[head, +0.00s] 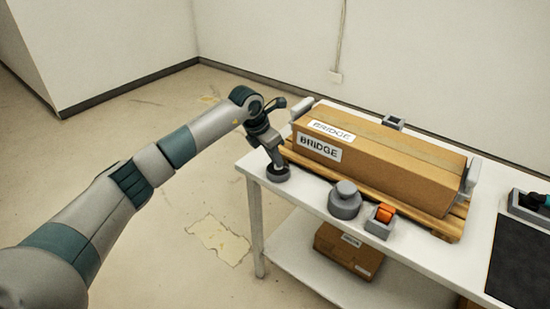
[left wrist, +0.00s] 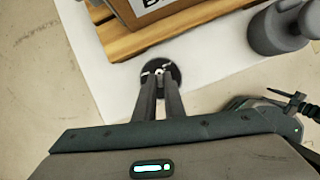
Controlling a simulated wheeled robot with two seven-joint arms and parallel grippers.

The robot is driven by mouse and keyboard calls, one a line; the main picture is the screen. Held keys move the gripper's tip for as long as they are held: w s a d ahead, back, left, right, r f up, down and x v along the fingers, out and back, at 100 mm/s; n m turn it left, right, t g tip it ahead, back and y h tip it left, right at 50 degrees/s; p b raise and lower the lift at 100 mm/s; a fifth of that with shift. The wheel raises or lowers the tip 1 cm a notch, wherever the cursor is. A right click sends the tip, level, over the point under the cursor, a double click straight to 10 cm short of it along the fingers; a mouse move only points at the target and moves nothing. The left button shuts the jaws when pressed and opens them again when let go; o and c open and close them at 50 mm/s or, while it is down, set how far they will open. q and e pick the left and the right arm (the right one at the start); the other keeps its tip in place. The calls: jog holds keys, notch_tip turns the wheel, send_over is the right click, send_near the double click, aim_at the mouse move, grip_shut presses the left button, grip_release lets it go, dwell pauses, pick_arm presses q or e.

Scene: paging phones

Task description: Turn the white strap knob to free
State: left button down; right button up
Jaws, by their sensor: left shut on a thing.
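The white strap knob (left wrist: 159,71) shows as a small white piece on a dark round base (left wrist: 152,86) in the left wrist view. In the head view the dark round base (head: 278,174) sits at the near left corner of the white table. My left gripper (left wrist: 160,78) points down at it, with its two fingers close together on the knob. In the head view my left gripper (head: 273,158) stands over the base and hides most of the knob. Which way the knob is turned is hard to tell.
A cardboard box (head: 380,155) labelled BRIDGE lies on a wooden pallet (head: 432,220) just behind the knob. A grey round knob (head: 345,200) and an orange piece (head: 384,214) in a grey holder stand to the right. A black mat (head: 519,265) lies farther right.

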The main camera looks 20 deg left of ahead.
pick_arm(q)
jog(key=shift+d+n+t+y, duration=0.1)
jog(key=shift+n+t+y, duration=0.2)
jog(key=shift+n, duration=0.6)
jog(key=shift+n+b, duration=0.4)
jog(key=shift+n, duration=0.1)
jog(key=n+y, duration=0.1)
jog(key=n+b, duration=0.1)
jog(key=n, duration=0.1)
jog(key=shift+d+n+y+b, duration=0.25)
jog(key=shift+n+y+b, duration=0.05)
jog(key=shift+y, duration=0.1)
jog(key=n+y+b, duration=0.1)
jog(key=n, duration=0.2)
jog(key=shift+d+b, duration=0.15)
jog(key=shift+b, duration=0.2)
jog(key=shift+n+y+b, duration=0.55)
jog(key=shift+n+y, duration=0.05)
jog(key=shift+n, duration=0.8)
pick_arm(e)
jog(key=s+d+f+g+h, duration=0.1)
jog(key=s+d+f+g, duration=0.2)
jog(key=s+d, duration=0.1)
jog(key=shift+d+f+g, duration=0.3)
jog(key=shift+d+g, duration=0.1)
jog(key=shift+d, duration=0.15)
jog(key=shift+s, duration=0.15)
